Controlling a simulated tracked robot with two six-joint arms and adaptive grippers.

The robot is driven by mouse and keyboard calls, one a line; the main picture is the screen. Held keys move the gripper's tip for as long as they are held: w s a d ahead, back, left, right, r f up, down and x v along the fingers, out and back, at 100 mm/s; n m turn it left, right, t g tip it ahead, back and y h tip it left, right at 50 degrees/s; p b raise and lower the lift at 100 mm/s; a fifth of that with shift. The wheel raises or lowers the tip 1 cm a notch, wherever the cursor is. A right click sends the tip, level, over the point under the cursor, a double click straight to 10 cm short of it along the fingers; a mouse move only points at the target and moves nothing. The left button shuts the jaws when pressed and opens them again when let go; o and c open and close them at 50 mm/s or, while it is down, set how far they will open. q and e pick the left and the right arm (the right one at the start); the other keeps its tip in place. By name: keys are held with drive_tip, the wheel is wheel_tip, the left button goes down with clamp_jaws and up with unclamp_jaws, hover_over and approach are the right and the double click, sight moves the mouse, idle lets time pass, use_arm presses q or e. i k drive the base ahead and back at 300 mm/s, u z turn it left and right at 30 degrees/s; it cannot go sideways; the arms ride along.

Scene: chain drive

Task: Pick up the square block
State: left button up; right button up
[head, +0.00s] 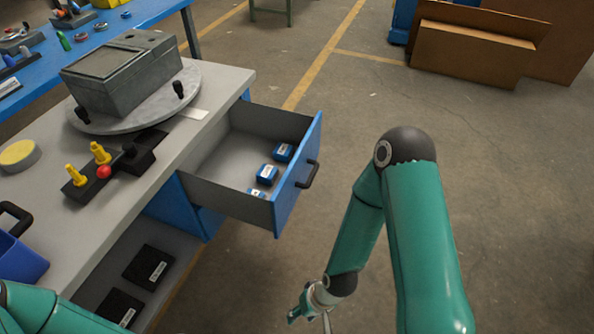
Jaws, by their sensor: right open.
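Three small blue blocks with pale labels lie in the open drawer (240,207): one near the front right (284,152), one in the middle (267,174) and one partly hidden by the near wall (257,192). I cannot tell which thing is the square block. A dark blocky piece (150,150) also sits at the end of the black peg fixture (80,190) on the bench. My right gripper (310,318) is at the bottom edge, partly cut off, open, apart from the drawer and below it in the picture. My left gripper is out of view; only that arm shows at bottom left.
The drawer's blue front with a black handle (308,174) juts out over the floor. On the bench (215,95) are a grey box (125,80) on a round turntable, a yellow disc (18,154) and a blue bin (20,262). Black boxes lie on the lower shelf.

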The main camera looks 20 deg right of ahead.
sight(267, 174)
drive_tip(key=z, duration=1.4)
drive_tip(key=i, duration=0.1)
drive_tip(key=u, duration=2.75)
drive_tip(key=k, duration=1.2)
drive_tip(key=z, duration=1.3)
drive_tip(key=i, duration=1)
drive_tip(key=z, duration=0.05)
